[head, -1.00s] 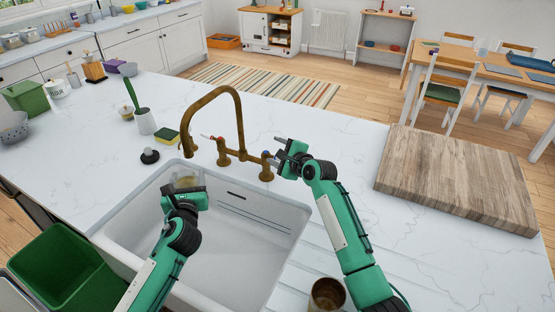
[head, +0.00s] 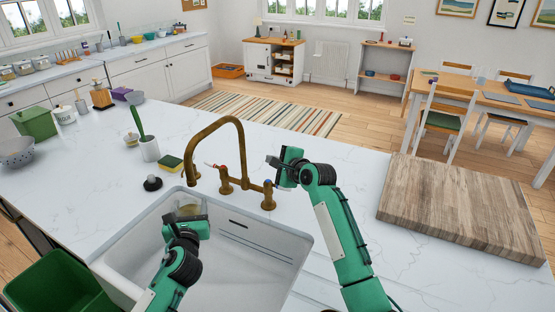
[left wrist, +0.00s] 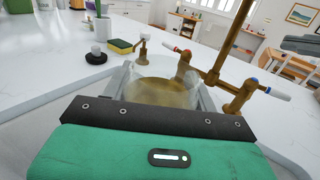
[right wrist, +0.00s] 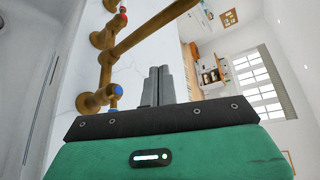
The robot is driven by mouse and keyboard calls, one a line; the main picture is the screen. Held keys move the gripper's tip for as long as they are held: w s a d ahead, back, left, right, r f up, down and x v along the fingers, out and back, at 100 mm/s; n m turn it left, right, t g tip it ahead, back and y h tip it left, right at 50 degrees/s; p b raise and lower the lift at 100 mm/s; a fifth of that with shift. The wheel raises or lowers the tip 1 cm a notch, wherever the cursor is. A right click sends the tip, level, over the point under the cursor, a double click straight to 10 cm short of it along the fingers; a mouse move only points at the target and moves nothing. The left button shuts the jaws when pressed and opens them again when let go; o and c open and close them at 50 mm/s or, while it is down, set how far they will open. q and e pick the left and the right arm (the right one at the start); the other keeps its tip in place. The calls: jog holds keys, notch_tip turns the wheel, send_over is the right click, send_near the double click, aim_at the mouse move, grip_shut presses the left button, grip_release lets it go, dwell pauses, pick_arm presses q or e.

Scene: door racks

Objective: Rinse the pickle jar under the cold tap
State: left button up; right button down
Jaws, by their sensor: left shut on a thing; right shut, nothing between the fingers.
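The pickle jar (left wrist: 158,88) is clear glass with a brownish tint inside. My left gripper (head: 187,220) is shut on it, holding it over the sink (head: 235,262) below the spout. In the head view the gripper partly hides the jar (head: 188,208). The brass tap (head: 240,125) has a red-marked valve and a blue-marked cold valve (head: 268,197). The cold lever (left wrist: 281,94) points right in the left wrist view. My right gripper (head: 271,161) is shut and empty, just above the cold valve; its fingers (right wrist: 158,86) are together. I cannot tell whether water runs.
A yellow-green sponge (head: 169,163), a black plug (head: 152,183) and a brush pot (head: 149,148) stand left of the tap. A thick wooden board (head: 460,210) lies to the right. A green bin (head: 55,285) is at lower left. The counter between tap and board is clear.

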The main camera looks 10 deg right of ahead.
jog(key=a+n+g+h, duration=0.1)
jog(key=n+g, duration=0.1)
jog(key=w+a+f+n+g+h, duration=0.1)
jog(key=n+g, duration=0.1)
jog(key=n, duration=0.1)
jog(key=w+n+g+h, duration=0.1)
jog(key=n, duration=0.1)
jog(key=shift+w+a+f+g+h, duration=0.15)
jog(key=shift+w+a+g+h, duration=0.1)
jog(key=shift+a+g+h, duration=0.15)
jog(key=d+r+n+g+h, duration=0.3)
jog(key=d+g+h, duration=0.1)
jog(key=d+h, duration=0.25)
notch_tip(320, 180, down, 10)
jog(key=s, duration=0.1)
jog(key=shift+s+d+r+y, duration=0.2)
jog(key=shift+y, duration=0.15)
